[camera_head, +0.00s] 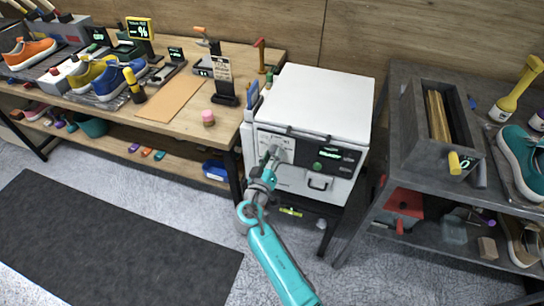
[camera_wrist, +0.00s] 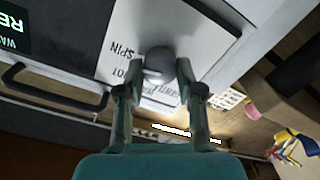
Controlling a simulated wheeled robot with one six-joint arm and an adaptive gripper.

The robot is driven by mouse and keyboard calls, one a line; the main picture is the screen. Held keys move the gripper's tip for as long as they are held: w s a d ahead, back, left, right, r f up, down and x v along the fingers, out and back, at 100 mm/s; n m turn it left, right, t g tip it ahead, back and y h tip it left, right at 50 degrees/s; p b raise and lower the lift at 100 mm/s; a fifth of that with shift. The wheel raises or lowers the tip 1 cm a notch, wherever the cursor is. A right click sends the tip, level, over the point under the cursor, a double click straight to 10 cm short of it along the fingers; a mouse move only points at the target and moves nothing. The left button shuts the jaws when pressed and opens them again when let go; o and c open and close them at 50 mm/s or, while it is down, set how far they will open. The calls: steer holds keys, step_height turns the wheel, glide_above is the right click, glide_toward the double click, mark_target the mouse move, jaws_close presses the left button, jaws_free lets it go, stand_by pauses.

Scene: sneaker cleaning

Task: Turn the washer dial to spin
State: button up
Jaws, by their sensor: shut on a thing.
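The washer (camera_head: 318,110) is a white box with a dark front panel, standing between the wooden bench and the grey rack. Its dial (camera_wrist: 159,63) is a round grey knob on a white label plate (camera_wrist: 206,30). The word SPIN and other, partly hidden words are printed around it. My gripper (camera_wrist: 160,75) is shut on the dial, one finger on each side. In the head view my gripper (camera_head: 272,154) is at the left of the washer's front panel. The dial's pointer direction is hard to make out.
The wooden bench (camera_head: 225,112) with shoes is at left. The grey rack (camera_head: 395,135) is close at right. A dark mat (camera_head: 100,245) covers floor at left.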

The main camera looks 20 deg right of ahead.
steer(key=shift+f, duration=0.1)
stand_by(0.3)
steer(key=o, duration=1.2)
steer(key=shift+c, duration=0.2)
steer(key=shift+s, duration=0.1)
steer(key=v, duration=1.2)
